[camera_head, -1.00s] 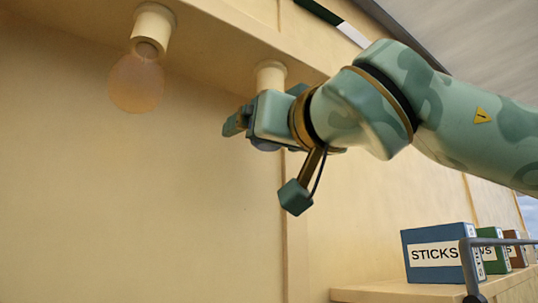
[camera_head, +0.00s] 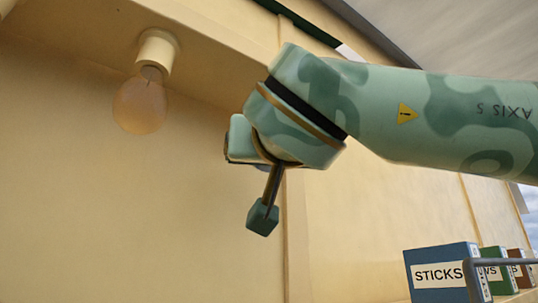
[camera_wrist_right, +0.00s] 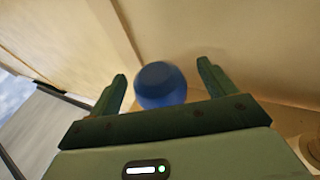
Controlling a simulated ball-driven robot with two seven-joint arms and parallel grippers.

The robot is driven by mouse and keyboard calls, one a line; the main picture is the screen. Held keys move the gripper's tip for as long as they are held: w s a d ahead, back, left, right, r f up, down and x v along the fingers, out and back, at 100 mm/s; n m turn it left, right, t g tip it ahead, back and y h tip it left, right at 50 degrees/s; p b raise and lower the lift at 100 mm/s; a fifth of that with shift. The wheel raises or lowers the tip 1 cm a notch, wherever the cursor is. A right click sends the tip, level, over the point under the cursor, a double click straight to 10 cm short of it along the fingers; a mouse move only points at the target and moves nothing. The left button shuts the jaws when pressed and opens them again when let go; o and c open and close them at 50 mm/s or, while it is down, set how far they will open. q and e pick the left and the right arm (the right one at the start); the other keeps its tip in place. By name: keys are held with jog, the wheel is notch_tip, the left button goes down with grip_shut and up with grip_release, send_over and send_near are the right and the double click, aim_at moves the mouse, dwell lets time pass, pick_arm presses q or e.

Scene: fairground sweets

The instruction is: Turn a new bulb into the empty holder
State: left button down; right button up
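My right gripper (camera_wrist_right: 162,72) is open in the right wrist view, with a finger at each side. A rounded blue thing (camera_wrist_right: 161,91) with a darker flat end shows between the fingers, with a gap on both sides. It may be a bulb; I cannot tell whether it sits in a holder. A clear orange-tinted bulb (camera_head: 140,107) hangs from a cream holder (camera_head: 158,49) left of the gripper. The other holder is hidden behind my arm. My left gripper is out of view.
A blue STICKS box (camera_head: 440,271) stands at the lower right, with a green box (camera_head: 497,268) and a brown box (camera_head: 519,265) beside it. A grey rail (camera_head: 500,262) runs in front. The wall left of my arm is clear below the bulb.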

jog(key=c, duration=0.8)
jog(key=shift+c, duration=0.2)
jog(key=shift+d+n+y, duration=0.1)
jog(key=shift+n+y, duration=0.3)
jog(key=shift+y, duration=0.3)
jog(key=n+g+y, duration=0.1)
jog(key=y, duration=0.1)
jog(key=shift+w+y, duration=0.1)
jog(key=shift+y, duration=0.2)
jog(key=n+g+y, duration=0.1)
jog(key=n+y, duration=0.1)
jog(key=y, duration=0.1)
jog(key=shift+g+p, duration=0.3)
jog(key=shift+n+y, duration=0.3)
jog(key=shift+y, duration=0.1)
